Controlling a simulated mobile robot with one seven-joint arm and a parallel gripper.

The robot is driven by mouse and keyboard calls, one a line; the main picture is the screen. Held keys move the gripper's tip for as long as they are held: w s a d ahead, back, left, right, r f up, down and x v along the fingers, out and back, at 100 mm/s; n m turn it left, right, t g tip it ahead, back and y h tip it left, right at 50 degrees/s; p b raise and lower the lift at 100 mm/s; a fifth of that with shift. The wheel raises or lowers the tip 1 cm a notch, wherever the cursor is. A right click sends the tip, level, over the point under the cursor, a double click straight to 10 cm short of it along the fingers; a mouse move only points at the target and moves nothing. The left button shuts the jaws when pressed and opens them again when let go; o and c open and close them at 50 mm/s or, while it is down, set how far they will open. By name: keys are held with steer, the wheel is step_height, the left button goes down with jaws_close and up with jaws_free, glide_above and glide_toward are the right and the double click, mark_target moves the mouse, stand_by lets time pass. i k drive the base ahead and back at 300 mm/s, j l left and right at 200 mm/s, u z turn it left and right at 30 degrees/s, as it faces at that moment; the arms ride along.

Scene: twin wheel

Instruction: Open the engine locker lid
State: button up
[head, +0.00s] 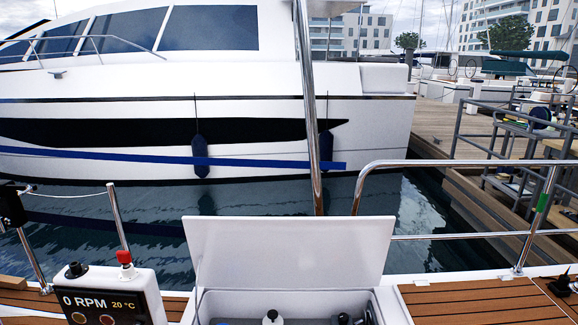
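The engine locker lid (290,250) is a flat white panel in the middle of the head view. It stands raised and nearly upright at the back edge of the open locker (390,305). Inside the locker I see a white item with a black top (272,317) and small dark fittings (345,318). The lower part of the locker is cut off by the bottom of the picture. My gripper is not in view, and nothing is seen touching the lid.
A console with a "0 RPM" display (108,301) and red knob (125,257) stands left of the locker. Teak deck (470,300) lies to the right. A steel rail (450,163) and a tall pole (312,110) rise behind the lid. Water and a white yacht lie beyond.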

mark_target(226, 252)
steer(key=i, duration=0.85)
